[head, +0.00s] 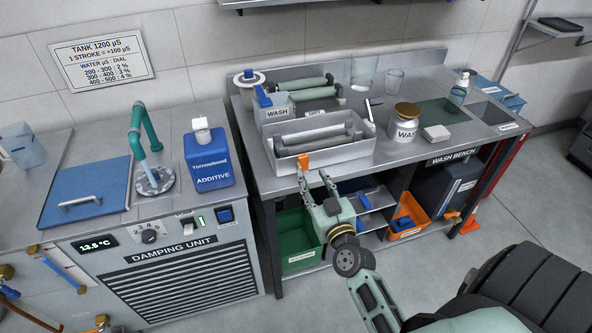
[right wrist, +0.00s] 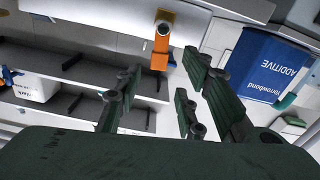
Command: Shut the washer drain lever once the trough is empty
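The washer trough (head: 356,152) is a light grey tray on the bench with grey rollers lying in it. I cannot tell whether liquid is in it. The orange drain lever (head: 304,160) is at the trough's front left and points downward. In the right wrist view the lever (right wrist: 160,54) hangs from a round fitting, seen between the fingertips. My right gripper (head: 316,181) is open and empty, just in front of and below the lever, apparently apart from it. My left gripper is not in view.
The damping unit (head: 185,252) with the blue additive bottle (head: 208,160) stands left of the bench. A labelled wash jar (head: 404,122) stands right of the trough. Under the bench are shelves, a green bin (head: 297,240) and an orange bin (head: 408,215). Floor at right is mostly clear.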

